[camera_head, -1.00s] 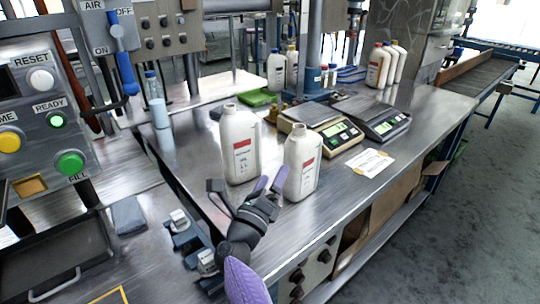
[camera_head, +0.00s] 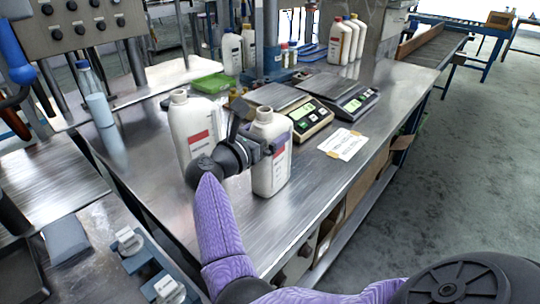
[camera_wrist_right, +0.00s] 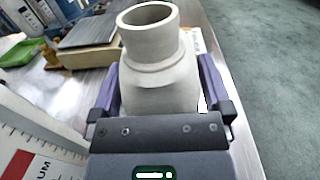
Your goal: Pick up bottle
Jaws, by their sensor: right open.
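My left gripper is not in view.
Two scales (camera_head: 303,113) stand behind the bottles, with a paper sheet (camera_head: 343,144) to their right. A green tray (camera_head: 212,83), a clear blue-capped bottle (camera_head: 96,95) and several capped bottles (camera_head: 347,40) stand farther back. The table's front right is clear.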

